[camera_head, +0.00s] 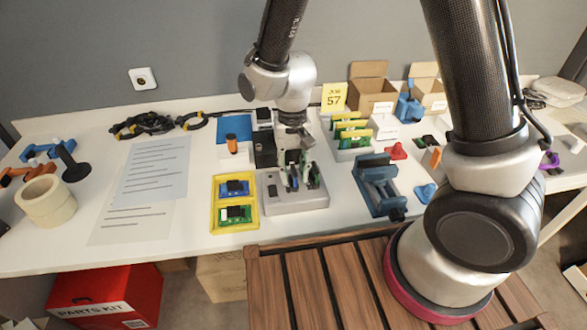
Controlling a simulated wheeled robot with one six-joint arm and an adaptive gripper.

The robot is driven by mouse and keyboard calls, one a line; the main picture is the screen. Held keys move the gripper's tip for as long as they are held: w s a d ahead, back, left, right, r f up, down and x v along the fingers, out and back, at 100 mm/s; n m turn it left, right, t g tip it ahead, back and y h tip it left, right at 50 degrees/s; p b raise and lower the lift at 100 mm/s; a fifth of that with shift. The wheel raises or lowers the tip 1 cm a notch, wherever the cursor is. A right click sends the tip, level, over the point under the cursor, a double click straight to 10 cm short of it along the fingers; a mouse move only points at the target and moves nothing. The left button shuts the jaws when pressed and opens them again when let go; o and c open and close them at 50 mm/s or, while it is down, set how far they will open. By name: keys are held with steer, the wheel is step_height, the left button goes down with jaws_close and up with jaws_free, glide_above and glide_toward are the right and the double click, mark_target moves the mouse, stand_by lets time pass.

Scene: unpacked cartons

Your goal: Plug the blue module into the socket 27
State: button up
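A blue module (235,188) lies in the back part of a yellow tray (214,205), with a green module (235,214) in front of it. A grey socket block (298,202) stands right of the tray. My gripper (297,182) points down over this block, to the right of the blue module and apart from it. Green upright pieces show around its fingers; I cannot tell whether it touches or holds any of them. The finger opening is too small to read. No socket number is legible, so I cannot tell which is socket 27.
A blue vise (377,186) stands right of the socket block. A rack of green-yellow boards (351,131) and open cartons (372,95) are behind. A yellow sign (333,97) reads 57. The front table strip is clear.

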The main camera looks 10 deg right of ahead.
mark_target(293, 165)
step_height(293, 165, up, 12)
steer(key=w, duration=0.1)
steer(key=s+d+r+t, duration=0.2)
steer(key=s+d+r, duration=0.2)
steer(key=d, duration=0.5)
steer(key=s+d+r+t, duration=0.2)
steer(key=s+d+r, duration=0.2)
steer(key=d+r, duration=0.2)
steer(key=s+d+r+t, duration=0.1)
steer(key=s+d+r, duration=0.3)
steer(key=d, duration=0.7)
steer(key=shift+s+d+r+t, duration=0.3)
steer(key=shift+s+r+t, duration=0.1)
steer(key=shift+r, duration=0.1)
stand_by(0.4)
